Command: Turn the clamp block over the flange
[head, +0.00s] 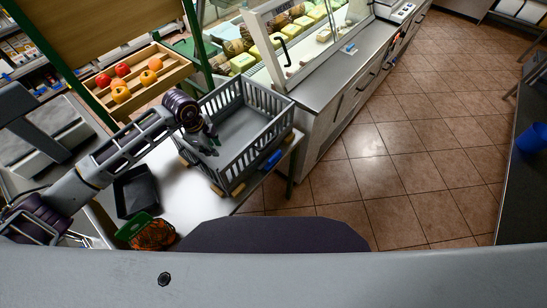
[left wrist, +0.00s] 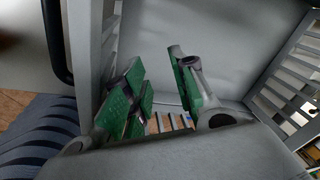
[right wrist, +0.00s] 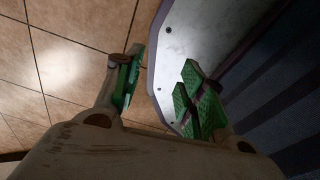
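A grey slatted crate (head: 238,126) stands on the white table. Small tan blocks (head: 217,190) sit at its base along the near edges. A blue piece (head: 271,159) lies along its right side at the base. I cannot tell for sure which of these is the clamp block, and the flange is not clear. My left gripper (head: 210,143) is at the crate's near left side, over the wall. In the left wrist view the left gripper (left wrist: 160,92) has its green-padded fingers apart, with nothing seen between them. My right gripper (right wrist: 160,62) is open and empty, away from the crate.
A black tray (head: 135,191) and a green-and-orange item (head: 149,232) lie on the white table (head: 193,213) near the crate. A wooden fruit box (head: 144,80) is behind. A glass cheese counter (head: 317,62) stands to the right. The tiled floor (head: 400,150) is clear.

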